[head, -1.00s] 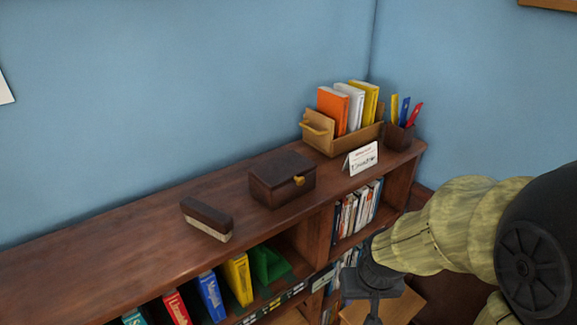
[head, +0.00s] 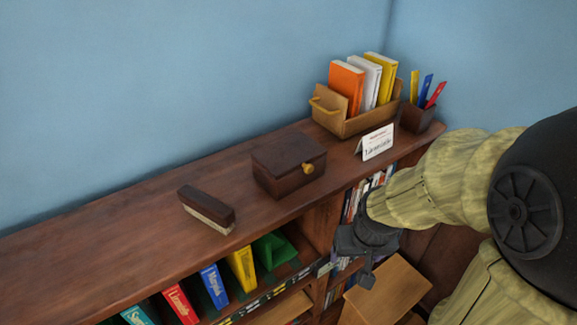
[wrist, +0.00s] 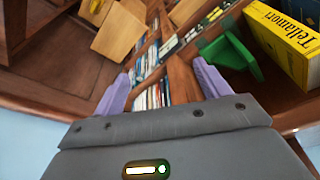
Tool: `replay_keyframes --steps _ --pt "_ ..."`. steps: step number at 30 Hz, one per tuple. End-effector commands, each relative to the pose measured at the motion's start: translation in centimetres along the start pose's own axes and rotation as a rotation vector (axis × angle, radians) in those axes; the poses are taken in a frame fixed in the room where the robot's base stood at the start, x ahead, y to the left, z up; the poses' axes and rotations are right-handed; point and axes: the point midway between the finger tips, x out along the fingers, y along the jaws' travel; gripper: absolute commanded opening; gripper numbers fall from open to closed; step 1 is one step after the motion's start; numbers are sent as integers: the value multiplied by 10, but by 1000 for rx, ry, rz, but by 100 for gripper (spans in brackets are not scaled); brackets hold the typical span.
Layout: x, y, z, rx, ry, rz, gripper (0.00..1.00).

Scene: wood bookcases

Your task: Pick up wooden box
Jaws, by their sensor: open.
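The wooden box (head: 287,165) is dark brown with a closed lid and a brass knob on its front. It sits on top of the bookcase (head: 120,236), near the middle in the head view. My gripper (head: 362,262) is in front of the bookcase, lower than the top and to the right of the box, apart from it. In the wrist view my gripper (wrist: 160,85) shows two purple fingers spread apart with nothing between them. The wooden box cannot be made out in the wrist view.
A dark brush (head: 207,208) lies left of the box. A white card (head: 378,142), a wooden book holder (head: 345,124) and a pen cup (head: 417,117) stand to its right. Books, including a yellow one (wrist: 283,40), and a green bookend (wrist: 230,55) fill shelves below. A blue wall rises behind.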

Motion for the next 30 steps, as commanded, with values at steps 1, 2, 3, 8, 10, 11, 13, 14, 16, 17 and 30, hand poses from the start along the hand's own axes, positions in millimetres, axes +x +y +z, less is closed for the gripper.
replay_keyframes --steps 1,2,3,8,10,11,13,14,16,17,30 --pt "-14 -1 -7 5 0 -1 85" --pt "-20 -2 -10 11 -2 -1 91" --pt "-29 -4 -16 20 -4 -2 99" --pt "-68 -10 -40 67 -18 -3 100" --pt "-81 -15 -50 86 -25 -4 100" --pt "-86 -16 -54 95 -28 -4 100" --pt "-98 -21 -64 115 -35 -5 100" --pt "-103 -24 -68 125 -39 -5 100" --pt "-115 -30 -81 154 -47 -4 100" --pt "-120 -33 -88 171 -51 -4 100" --pt "-152 -84 -162 447 -122 21 100"
